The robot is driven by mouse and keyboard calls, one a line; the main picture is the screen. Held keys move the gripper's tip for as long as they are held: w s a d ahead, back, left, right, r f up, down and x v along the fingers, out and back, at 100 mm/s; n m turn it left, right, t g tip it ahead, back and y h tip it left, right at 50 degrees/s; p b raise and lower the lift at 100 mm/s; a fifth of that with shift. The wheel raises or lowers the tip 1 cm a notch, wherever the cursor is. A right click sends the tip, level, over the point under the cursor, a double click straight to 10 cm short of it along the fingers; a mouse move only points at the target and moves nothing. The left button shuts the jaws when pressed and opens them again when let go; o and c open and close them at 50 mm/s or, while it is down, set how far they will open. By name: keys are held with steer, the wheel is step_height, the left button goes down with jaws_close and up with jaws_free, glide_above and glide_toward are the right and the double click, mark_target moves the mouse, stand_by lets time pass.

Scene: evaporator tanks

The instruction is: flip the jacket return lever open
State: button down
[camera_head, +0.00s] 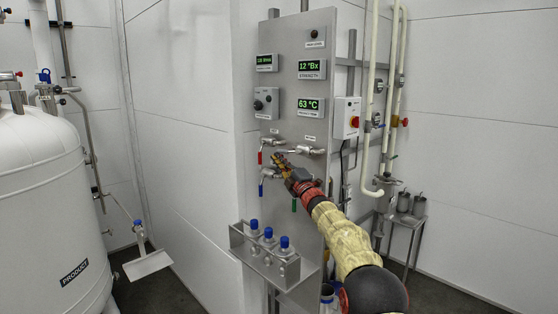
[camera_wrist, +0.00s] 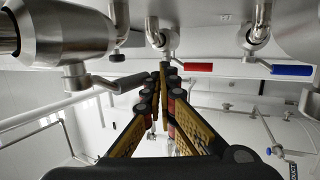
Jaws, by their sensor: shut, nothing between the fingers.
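A steel panel (camera_head: 311,75) carries several valves with coloured levers. A red lever (camera_head: 260,157) and a blue lever (camera_head: 261,189) hang down at its left edge. A green lever (camera_head: 294,205) shows lower, beside my arm. The valve labels are too small to read, so I cannot tell which lever is the jacket return. My gripper (camera_head: 281,160) is among the valves, just right of the red lever. In the wrist view my gripper (camera_wrist: 163,78) is shut and empty, its tips between a dark-handled lever (camera_wrist: 130,82) and the red lever (camera_wrist: 198,67). The blue lever (camera_wrist: 291,70) is farther right.
A steel rack (camera_head: 265,254) with blue-capped bottles juts out below the valves. A control box with a red knob (camera_head: 347,118) and pale pipes (camera_head: 387,90) stand to the right. A white tank (camera_head: 45,200) is at the left. Steel valve bodies crowd the top of the wrist view.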

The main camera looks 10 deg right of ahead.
steer(key=s+a+f+b, duration=0.1)
steer(key=s+f, duration=0.2)
steer(key=f, duration=1)
steer(key=shift+f, duration=0.4)
steer(key=shift+a, duration=0.1)
